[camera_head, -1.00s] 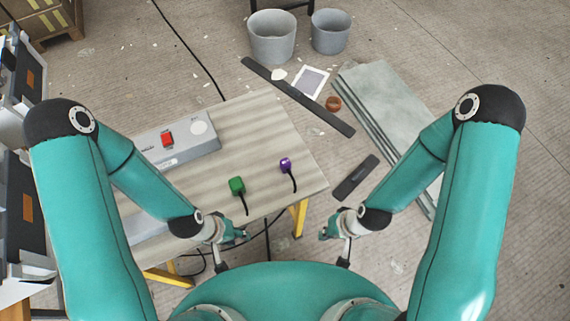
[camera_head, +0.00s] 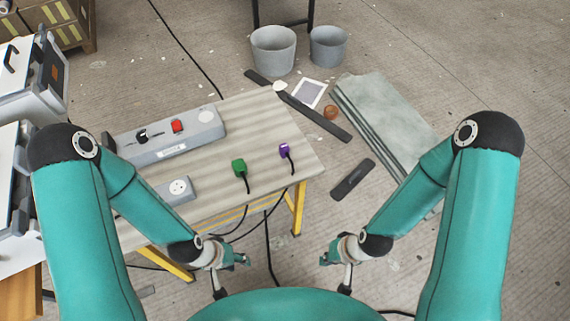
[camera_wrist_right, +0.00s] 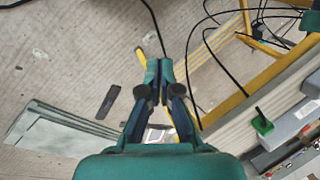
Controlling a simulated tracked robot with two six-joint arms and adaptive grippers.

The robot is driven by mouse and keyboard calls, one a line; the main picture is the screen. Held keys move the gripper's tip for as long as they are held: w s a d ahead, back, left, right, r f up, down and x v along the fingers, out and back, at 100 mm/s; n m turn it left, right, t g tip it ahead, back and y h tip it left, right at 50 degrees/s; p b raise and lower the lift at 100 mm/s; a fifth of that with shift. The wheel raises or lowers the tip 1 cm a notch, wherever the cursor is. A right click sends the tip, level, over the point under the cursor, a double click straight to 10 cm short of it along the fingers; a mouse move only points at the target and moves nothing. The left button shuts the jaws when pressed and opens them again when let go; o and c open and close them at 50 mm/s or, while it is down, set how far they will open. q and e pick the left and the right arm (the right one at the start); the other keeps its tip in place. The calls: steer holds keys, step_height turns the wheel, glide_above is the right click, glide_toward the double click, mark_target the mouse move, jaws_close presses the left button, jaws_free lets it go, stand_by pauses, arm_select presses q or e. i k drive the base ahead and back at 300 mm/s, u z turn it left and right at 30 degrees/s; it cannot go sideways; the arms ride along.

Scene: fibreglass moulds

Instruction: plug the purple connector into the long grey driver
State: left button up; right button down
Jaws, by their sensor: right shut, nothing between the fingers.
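The purple connector (camera_head: 284,151) lies on the table near its right edge, its black cable running over the near edge. The long grey driver (camera_head: 196,130) is a long box at the table's far left, with a red switch and a black knob. Part of it is hidden behind my left arm. My left gripper (camera_head: 246,260) hangs in front of the table, too small to tell if open. My right gripper (camera_head: 325,259) is shut and empty, right of the table's near corner. In the right wrist view its fingertips (camera_wrist_right: 159,66) meet.
A green connector (camera_head: 239,168) lies left of the purple one; it also shows in the wrist view (camera_wrist_right: 262,123). A shorter grey box with a round socket (camera_head: 178,188) sits near the table's front. The table (camera_head: 262,113) has yellow legs.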

mark_target(202, 126)
steer(key=z, duration=1.7)
steer(key=i, duration=0.1)
steer(key=u, duration=3.4)
steer(key=k, duration=0.7)
steer(key=z, duration=0.9)
steer(key=i, duration=0.95)
steer(key=z, duration=0.1)
